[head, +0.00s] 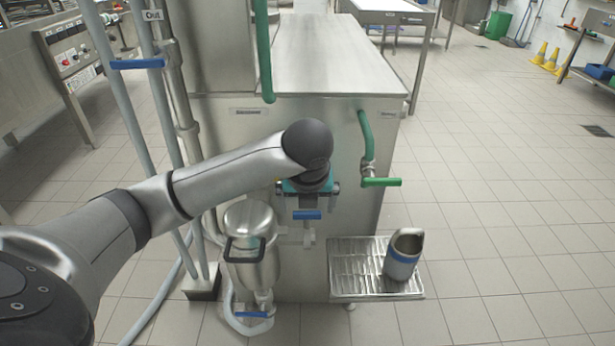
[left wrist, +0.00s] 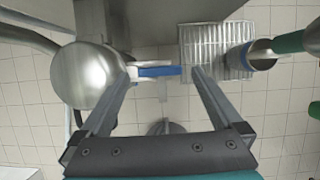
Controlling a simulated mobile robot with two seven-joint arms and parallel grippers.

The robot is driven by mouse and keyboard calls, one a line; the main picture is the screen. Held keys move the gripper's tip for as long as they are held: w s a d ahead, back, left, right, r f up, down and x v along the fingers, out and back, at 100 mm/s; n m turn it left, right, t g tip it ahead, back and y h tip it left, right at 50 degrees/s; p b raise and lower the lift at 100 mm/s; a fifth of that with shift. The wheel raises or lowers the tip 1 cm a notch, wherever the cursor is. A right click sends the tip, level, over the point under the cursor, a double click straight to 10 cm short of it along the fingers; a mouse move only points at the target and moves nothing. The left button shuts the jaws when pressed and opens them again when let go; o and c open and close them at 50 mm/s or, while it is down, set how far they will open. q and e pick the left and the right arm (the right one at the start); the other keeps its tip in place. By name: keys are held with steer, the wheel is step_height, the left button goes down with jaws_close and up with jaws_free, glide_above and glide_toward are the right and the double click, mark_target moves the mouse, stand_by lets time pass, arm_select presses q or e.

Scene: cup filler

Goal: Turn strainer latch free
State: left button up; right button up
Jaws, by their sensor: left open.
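The strainer looks to be the silver round-lidded canister (head: 250,225) with a black loop handle (head: 245,250), low on the machine's front. It also shows at left in the left wrist view (left wrist: 84,76). A blue-handled lever (head: 307,215) sits to its right; I cannot tell whether this or another part is the latch. My left gripper (head: 306,198) is open, in front of the machine. In the left wrist view its fingers (left wrist: 165,76) stand either side of the blue handle (left wrist: 158,71); contact is not clear. My right gripper is not in view.
A ribbed drip tray (head: 345,268) juts out at right, holding a steel cup with a blue band (head: 403,258). A green-handled tap (head: 381,182) is above it. Grey pipes (head: 130,110) rise at left, one with a blue handle. Another blue handle (head: 252,314) is below the canister.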

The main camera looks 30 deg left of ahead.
arm_select(q)
steer(key=p+v, duration=0.4)
steer(key=v, duration=0.9)
steer(key=shift+p, duration=0.4)
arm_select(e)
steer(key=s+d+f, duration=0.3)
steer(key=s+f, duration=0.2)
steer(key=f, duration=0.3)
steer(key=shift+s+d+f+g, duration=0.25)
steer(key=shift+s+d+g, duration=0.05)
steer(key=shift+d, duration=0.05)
arm_select(q)
steer(key=shift+r, duration=0.1)
